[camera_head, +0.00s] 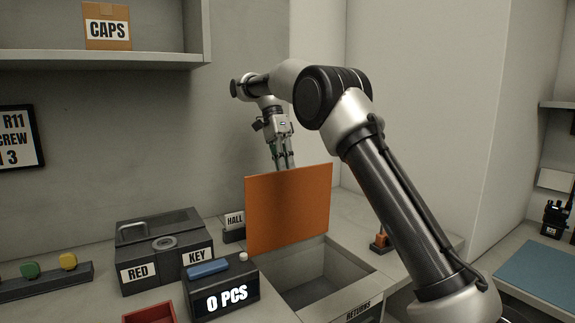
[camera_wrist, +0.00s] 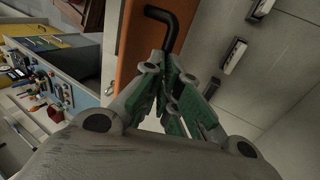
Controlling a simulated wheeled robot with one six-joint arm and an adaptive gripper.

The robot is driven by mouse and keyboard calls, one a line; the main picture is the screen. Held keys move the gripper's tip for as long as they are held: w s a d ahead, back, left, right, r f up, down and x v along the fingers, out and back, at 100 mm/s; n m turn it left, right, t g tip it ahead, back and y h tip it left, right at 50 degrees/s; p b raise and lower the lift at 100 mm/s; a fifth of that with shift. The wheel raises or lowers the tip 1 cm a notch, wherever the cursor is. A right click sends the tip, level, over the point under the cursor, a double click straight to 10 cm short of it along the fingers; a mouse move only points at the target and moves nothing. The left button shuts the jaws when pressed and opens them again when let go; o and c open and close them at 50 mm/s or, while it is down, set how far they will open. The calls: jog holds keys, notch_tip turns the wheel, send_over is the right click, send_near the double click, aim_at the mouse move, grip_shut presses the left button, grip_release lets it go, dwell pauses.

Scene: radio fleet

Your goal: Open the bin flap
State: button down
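The orange bin flap (camera_head: 290,208) stands nearly upright at the back of the bin marked RETURNS (camera_head: 358,309), and the bin's grey opening shows below it. In the wrist view the flap (camera_wrist: 139,42) is seen from its far side, with a bent black handle (camera_wrist: 170,32) on it. My gripper (camera_head: 283,167) is behind the flap, near its top edge, and the flap hides the fingertips from the head view. In the wrist view the green-padded fingers of my gripper (camera_wrist: 170,78) close in around the handle's lower end.
A dark box marked RED and KEY (camera_head: 165,250), a 0 PCS display (camera_head: 227,297), a red tray (camera_head: 150,312) and a HALL sign (camera_head: 234,221) stand left of the bin. A small orange-topped item (camera_head: 380,241) is to its right. A shelf (camera_head: 100,58) overhangs at upper left.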

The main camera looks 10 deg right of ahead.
jog(key=shift+w+a+f+g, duration=0.1)
jog(key=shift+f+g, duration=0.05)
jog(key=shift+f, duration=0.45)
jog(key=shift+w+a+f+g, duration=0.1)
jog(key=shift+f+g, duration=0.05)
jog(key=shift+f, duration=0.4)
jog(key=c, duration=1.1)
grip_release()
jog(key=shift+w+f, duration=0.15)
jog(key=shift+o, duration=0.2)
